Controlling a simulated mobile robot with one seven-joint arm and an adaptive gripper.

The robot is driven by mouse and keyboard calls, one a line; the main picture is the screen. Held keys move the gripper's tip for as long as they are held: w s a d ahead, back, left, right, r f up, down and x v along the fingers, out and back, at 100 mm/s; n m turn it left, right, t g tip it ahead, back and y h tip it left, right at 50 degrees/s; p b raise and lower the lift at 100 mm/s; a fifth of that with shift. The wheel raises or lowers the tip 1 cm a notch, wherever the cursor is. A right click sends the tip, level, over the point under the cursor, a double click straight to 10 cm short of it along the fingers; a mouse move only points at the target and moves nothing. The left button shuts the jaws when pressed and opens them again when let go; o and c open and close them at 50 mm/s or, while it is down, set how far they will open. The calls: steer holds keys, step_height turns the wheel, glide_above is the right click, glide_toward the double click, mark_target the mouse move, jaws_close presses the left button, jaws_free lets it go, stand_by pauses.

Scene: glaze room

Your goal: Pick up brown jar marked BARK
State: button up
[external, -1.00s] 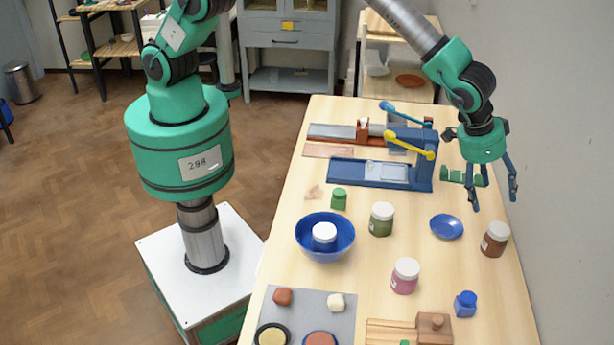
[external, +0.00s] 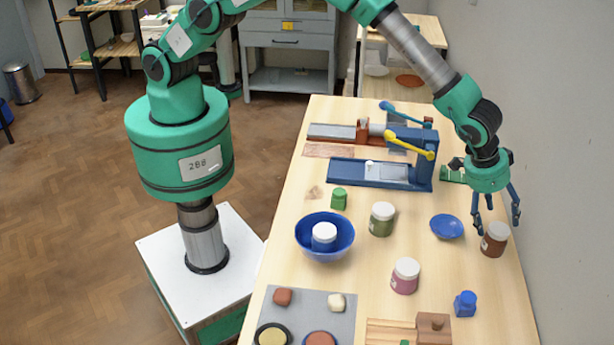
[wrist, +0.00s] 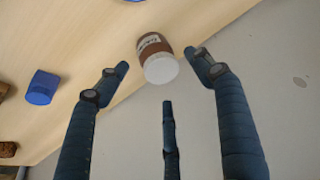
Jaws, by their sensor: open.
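The brown jar (external: 494,241) has a white lid and a pale label and stands upright near the right edge of the wooden table. In the wrist view the brown jar (wrist: 158,58) shows with its label partly visible, its lettering too small to read surely. My gripper (external: 496,222) is open and empty, with its blue fingers pointing down just above and around the jar's top. In the wrist view my gripper (wrist: 165,85) has its fingers spread, with the jar between and beyond the fingertips.
A blue saucer (external: 447,227) lies left of the jar. A small blue bottle (external: 465,304) and a pink jar (external: 405,276) stand nearer the front. A green jar (external: 382,219) and a blue bowl (external: 325,254) are further left. The wall (external: 570,180) is close on the right.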

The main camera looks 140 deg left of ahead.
mark_target(500, 229)
steer(key=shift+f, duration=0.1)
stand_by(0.3)
steer(key=shift+w+x, duration=0.15)
steer(key=shift+x, duration=1.1)
steer(key=shift+w+x, duration=0.1)
steer(key=shift+x, duration=1.15)
steer(key=shift+a, duration=0.2)
jaws_close()
steer(key=shift+r, duration=0.25)
steer(key=shift+r, duration=1.45)
steer(key=shift+s+r, duration=0.2)
steer(key=shift+r, duration=0.05)
steer(key=s+d, duration=0.3)
steer(key=s, duration=0.4)
steer(key=s+d+r, duration=0.1)
steer(key=s+d, duration=0.3)
steer(key=s, duration=0.3)
steer(key=shift+r+b, duration=0.2)
steer(key=shift+b, duration=0.1)
